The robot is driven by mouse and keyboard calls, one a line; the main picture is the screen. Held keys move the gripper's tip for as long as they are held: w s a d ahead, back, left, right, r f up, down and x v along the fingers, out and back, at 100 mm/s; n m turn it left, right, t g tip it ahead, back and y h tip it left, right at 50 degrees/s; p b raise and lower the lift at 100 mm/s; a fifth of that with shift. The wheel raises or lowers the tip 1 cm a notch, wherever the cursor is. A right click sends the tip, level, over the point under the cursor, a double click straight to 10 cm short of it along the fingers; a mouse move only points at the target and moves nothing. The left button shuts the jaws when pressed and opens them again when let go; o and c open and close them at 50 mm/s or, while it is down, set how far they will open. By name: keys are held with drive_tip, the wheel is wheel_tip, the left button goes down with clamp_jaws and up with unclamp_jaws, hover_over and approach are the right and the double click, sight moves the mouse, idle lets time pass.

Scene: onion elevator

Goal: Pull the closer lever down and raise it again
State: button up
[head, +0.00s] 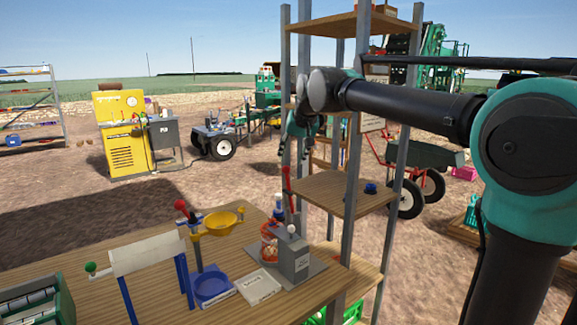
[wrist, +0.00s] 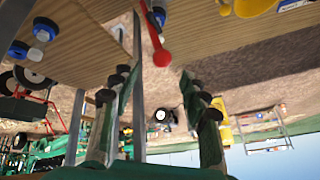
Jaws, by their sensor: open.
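A lever with a red ball and red stem (head: 286,172) stands upright by the grey box (head: 294,258) on the wooden table. My gripper (head: 294,134) is above it, pointing down, partly hidden by the shelf post. In the wrist view the red lever ball (wrist: 162,57) shows between and just beyond the fingertips (wrist: 158,76). The fingers are apart and empty; I see no contact with the lever. I cannot tell for certain which lever counts as closer.
A wooden shelf rack (head: 352,170) with metal posts stands right beside my gripper and arm.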

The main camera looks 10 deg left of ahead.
drive_tip(key=shift+v, duration=2.25)
drive_tip(key=s+d+f+m+h, duration=0.1)
drive_tip(key=s+d+f, duration=0.2)
drive_tip(key=d+f, duration=0.75)
drive_tip(key=s+d+f+h, duration=0.1)
drive_tip(key=s+d+f, duration=0.1)
drive_tip(key=d+f, duration=0.8)
drive_tip(key=s+d+f, duration=0.6)
drive_tip(key=s+f, duration=0.3)
drive_tip(key=f, duration=0.1)
drive_tip(key=s+d+f+m+g+h, duration=0.1)
drive_tip(key=s+d+f, duration=0.5)
drive_tip(key=s+f, duration=0.4)
drive_tip(key=shift+s+h, duration=0.25)
drive_tip(key=shift+h, duration=0.05)
